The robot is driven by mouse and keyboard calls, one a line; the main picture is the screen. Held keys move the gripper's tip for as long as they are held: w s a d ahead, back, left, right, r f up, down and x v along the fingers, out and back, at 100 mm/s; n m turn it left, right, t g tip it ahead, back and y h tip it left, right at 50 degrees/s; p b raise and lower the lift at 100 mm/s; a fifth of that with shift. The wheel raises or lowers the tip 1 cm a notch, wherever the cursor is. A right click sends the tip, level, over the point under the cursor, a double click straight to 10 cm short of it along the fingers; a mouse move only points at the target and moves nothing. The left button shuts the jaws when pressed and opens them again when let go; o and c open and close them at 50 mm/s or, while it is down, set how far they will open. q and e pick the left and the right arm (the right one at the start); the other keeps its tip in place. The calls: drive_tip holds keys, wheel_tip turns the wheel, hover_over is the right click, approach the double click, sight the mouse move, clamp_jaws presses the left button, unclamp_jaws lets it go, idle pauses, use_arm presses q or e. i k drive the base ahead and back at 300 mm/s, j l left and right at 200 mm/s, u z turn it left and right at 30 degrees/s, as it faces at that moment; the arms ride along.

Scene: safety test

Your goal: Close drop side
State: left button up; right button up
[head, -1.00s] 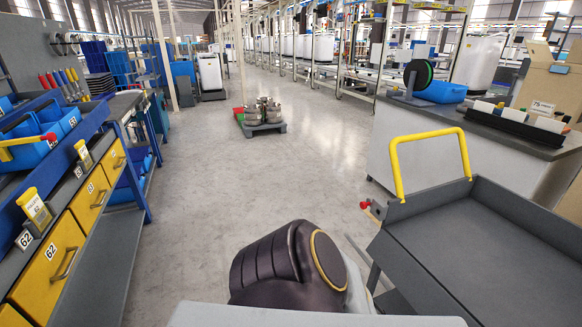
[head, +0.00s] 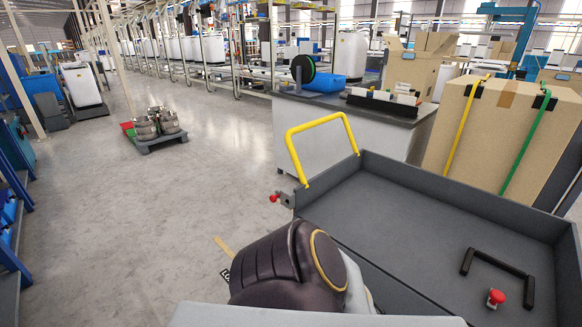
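A dark grey tray cart (head: 410,213) fills the lower right of the head view. Raised walls (head: 470,203) show along its far and right edges; no raised wall shows along the near edge. A yellow tubular handle (head: 318,128) stands at its left end. A red knob (head: 274,198) sits at the left corner. A black U-shaped handle (head: 500,270) and a second red knob (head: 496,297) show at the near right. I cannot tell clearly whether the surface bearing them is the lowered drop side. Neither of my grippers is in view.
Strapped cardboard (head: 500,130) stands behind the cart at right. A low pallet with metal parts (head: 158,128) is on the left floor. Open floor (head: 120,220) lies left.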

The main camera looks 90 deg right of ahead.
sight(394, 297)
drive_tip(key=k+j+z, duration=0.1)
drive_tip(key=z, duration=3.75)
